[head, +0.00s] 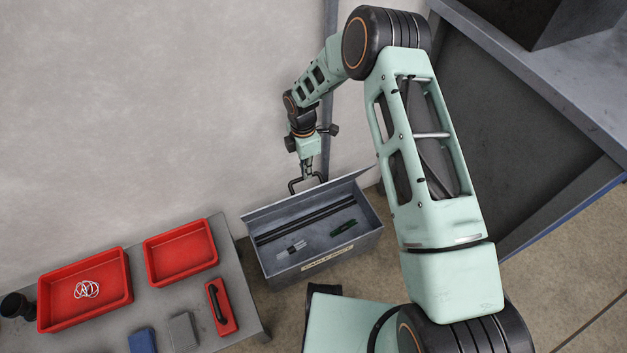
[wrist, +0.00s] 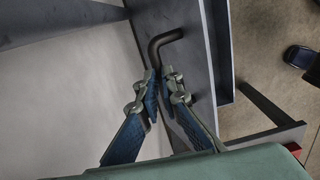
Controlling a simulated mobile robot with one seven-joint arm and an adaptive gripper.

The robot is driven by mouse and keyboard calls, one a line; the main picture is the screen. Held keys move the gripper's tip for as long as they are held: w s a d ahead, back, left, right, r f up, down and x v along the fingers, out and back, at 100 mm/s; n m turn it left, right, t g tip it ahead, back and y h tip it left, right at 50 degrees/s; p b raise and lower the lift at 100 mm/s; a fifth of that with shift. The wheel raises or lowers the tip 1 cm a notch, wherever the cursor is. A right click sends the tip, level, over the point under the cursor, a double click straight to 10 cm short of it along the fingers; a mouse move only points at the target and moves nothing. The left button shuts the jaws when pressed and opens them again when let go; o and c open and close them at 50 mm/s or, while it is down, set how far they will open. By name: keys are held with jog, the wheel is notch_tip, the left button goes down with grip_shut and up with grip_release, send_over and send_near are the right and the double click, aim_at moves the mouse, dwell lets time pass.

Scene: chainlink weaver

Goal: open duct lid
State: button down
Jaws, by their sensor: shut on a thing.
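The grey cable duct (head: 334,259) is an open-topped box on the floor in the head view. Inside it show dark rods, a light grey part and a green part. Its lid (head: 268,208) stands raised along the far edge, leaving the inside exposed. A dark bent handle (head: 292,186) is on the lid; it also shows in the wrist view (wrist: 164,40). My gripper (head: 308,171) is at the handle, behind the lid's upper edge. In the wrist view my gripper's blue-padded fingers (wrist: 160,77) are closed on the handle bar, whose lower part they hide.
A grey table (head: 228,265) at lower left bears two red trays (head: 121,291) (head: 181,253), one with white rings. A blue block, a grey block and a red holder with a black tool lie there. The wall is close behind; a large grey bench (head: 540,75) stands right.

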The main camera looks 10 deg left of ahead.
jog(key=shift+w+f, duration=0.15)
jog(key=shift+f, duration=0.8)
jog(key=shift+d, duration=0.15)
jog(key=c, duration=2.4)
grip_release()
jog(key=o, duration=0.4)
jog(key=shift+f, duration=0.4)
jog(key=r, duration=0.8)
jog(key=shift+w+a, duration=0.3)
jog(key=shift+a, duration=0.05)
